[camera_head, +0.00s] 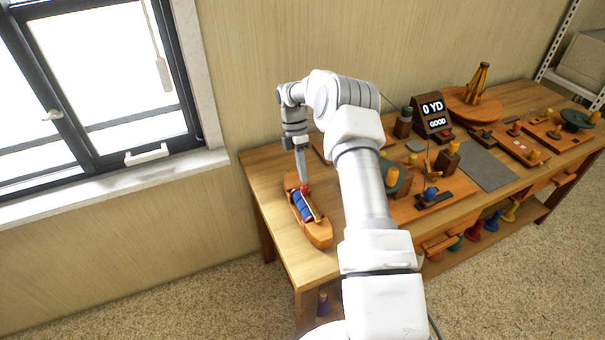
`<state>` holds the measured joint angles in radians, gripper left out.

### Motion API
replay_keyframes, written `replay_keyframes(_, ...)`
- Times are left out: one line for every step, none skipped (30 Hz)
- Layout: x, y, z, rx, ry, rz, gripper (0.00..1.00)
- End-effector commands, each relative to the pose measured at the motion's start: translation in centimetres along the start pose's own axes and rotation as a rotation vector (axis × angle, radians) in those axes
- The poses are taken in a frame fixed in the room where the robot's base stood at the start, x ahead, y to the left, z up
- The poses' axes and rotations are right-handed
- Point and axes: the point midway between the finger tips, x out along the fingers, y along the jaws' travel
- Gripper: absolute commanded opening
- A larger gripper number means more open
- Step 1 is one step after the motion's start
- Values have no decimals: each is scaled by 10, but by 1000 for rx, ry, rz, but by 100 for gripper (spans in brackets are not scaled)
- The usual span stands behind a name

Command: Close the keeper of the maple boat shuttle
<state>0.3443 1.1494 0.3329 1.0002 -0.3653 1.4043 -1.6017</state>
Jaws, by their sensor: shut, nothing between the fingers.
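The maple boat shuttle (319,233) lies on the left end of the wooden table, a long tan hull with pointed ends. A blue wound bobbin (302,207) sits in its hollow. A thin tan bar, which looks like the keeper (313,204), runs along the right side of the bobbin, with a red knob (305,189) near its far end. I cannot tell whether the keeper is latched. My gripper (304,180) points down, shut and empty, with its tips at or just above the red knob. Contact cannot be made out.
My arm crosses the table's middle and hides part of it. To the right stand a sign reading 0 YD GOOD (433,115), a grey mat (487,168), a round wooden stand (466,103) and several fixtures with knobs. Bare tabletop (262,172) lies left of the shuttle.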

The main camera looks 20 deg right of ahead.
Motion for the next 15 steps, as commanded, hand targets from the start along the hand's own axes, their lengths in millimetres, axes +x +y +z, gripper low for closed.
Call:
replay_keyframes(-3,-1,0,0,0,0,0)
replay_keyframes(-4,-1,0,0,0,0,0)
replay_keyframes(-4,-2,0,0,0,0,0)
replay_keyframes(-4,-2,0,0,0,0,0)
replay_keyframes(-5,-1,0,0,0,0,0)
replay_keyframes(-7,-1,0,0,0,0,0)
replay_keyframes(-9,-1,0,0,-1,0,0)
replay_keyframes(-12,-1,0,0,-1,1,0)
replay_keyframes(-17,0,0,0,-1,3,0)
replay_keyframes(-22,0,0,-1,-1,3,0)
replay_keyframes(-27,0,0,0,-2,3,0)
replay_keyframes(-35,0,0,0,-2,4,0)
replay_keyframes(-41,0,0,0,-2,4,0)
replay_keyframes(-46,0,0,1,-2,3,0)
replay_keyframes(-55,0,0,1,-2,4,0)
